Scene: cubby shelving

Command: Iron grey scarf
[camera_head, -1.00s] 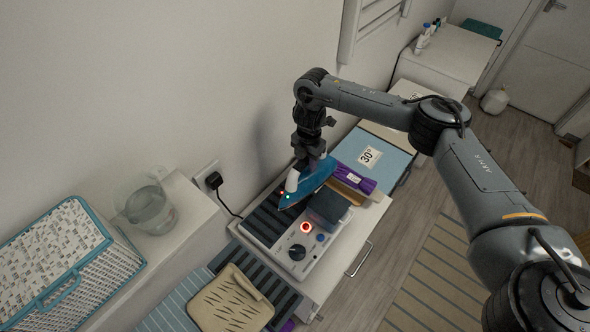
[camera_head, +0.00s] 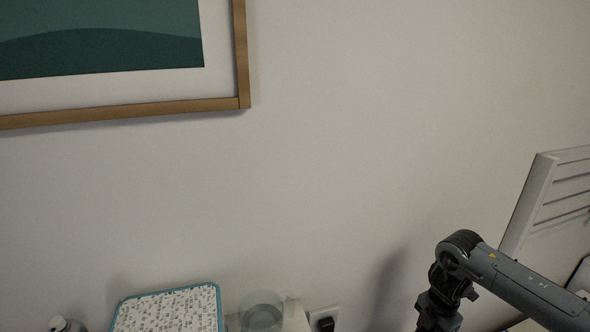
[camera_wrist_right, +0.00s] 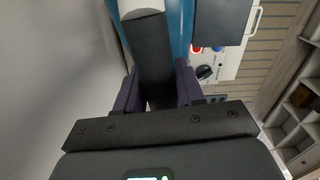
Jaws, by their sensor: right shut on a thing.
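My right gripper (camera_wrist_right: 158,92) is shut on the dark handle (camera_wrist_right: 153,50) of the blue iron (camera_wrist_right: 180,30) in the right wrist view. The iron's nose lies beyond the top edge of that view. In the head view only my right arm and wrist show at lower right; the fingers and iron are below the frame. A dark grey flat thing (camera_wrist_right: 222,22) lies to the right of the iron in the wrist view; I cannot tell whether it is the grey scarf. My left gripper is not in view.
The wrist view shows a white control panel with a red-lit button (camera_wrist_right: 196,49) and cubby shelving (camera_wrist_right: 298,105) at right.

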